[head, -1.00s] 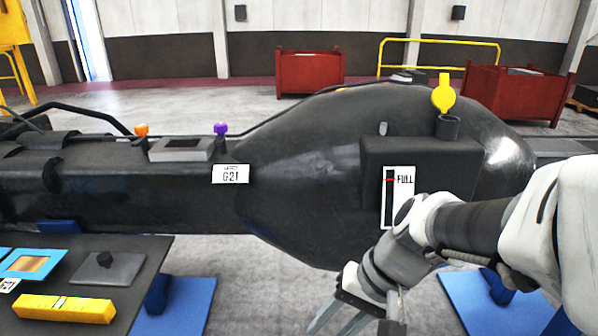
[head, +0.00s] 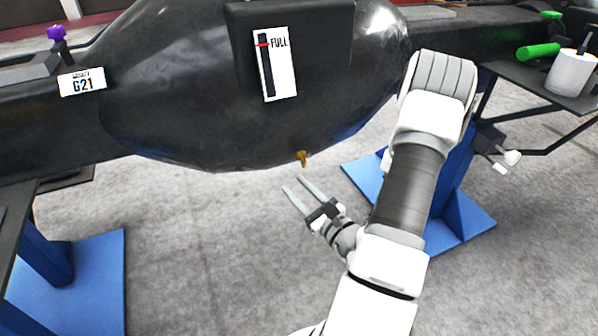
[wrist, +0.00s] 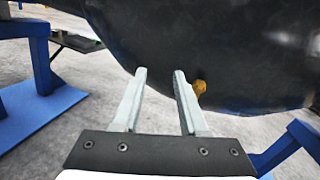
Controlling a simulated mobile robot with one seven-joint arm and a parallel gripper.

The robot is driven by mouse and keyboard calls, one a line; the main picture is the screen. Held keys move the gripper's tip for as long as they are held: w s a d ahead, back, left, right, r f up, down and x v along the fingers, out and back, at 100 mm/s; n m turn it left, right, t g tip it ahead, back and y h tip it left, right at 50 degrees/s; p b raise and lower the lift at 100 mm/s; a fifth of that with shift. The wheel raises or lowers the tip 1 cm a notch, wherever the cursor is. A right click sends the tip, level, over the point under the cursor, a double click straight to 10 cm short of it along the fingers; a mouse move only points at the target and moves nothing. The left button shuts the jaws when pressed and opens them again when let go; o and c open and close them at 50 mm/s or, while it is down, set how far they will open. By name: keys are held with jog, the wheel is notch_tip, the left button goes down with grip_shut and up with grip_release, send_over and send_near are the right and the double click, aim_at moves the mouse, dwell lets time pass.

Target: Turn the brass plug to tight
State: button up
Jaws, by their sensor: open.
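The brass plug (head: 302,158) sticks out low on the underside of the big black casting (head: 200,110). My gripper (head: 294,187) is open and empty, just below and a little left of the plug in the head view, its fingers pointing up toward the casting. In the wrist view the plug (wrist: 199,87) shows just right of the right fingertip, beyond it; the gripper (wrist: 160,72) has nothing between its fingers. The fingers look apart from the plug. The plug's finer shape is too small to tell.
A gauge plate marked FULL (head: 275,65) and a G21 label (head: 82,82) are on the casting. Blue stands (head: 450,190) rise on both sides. A shelf (head: 550,85) at right holds a white cylinder (head: 572,72) and a green one (head: 538,51). Grey floor below the casting is clear.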

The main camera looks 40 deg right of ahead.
aim_at(305, 165)
jog(key=s+d+f+m+g+h, duration=0.1)
jog(key=s+d+f+m+h, duration=0.3)
jog(key=d+f+h, duration=0.2)
jog(key=b+x, duration=0.1)
jog(key=x, duration=0.4)
jog(key=b+x, duration=0.1)
jog(key=x, duration=0.5)
jog(key=f+b+x, duration=0.1)
jog(key=x, duration=0.5)
jog(key=shift+w+a+r, duration=0.1)
jog(key=shift+w+a, duration=0.05)
jog(key=shift+w, duration=0.1)
grip_shut()
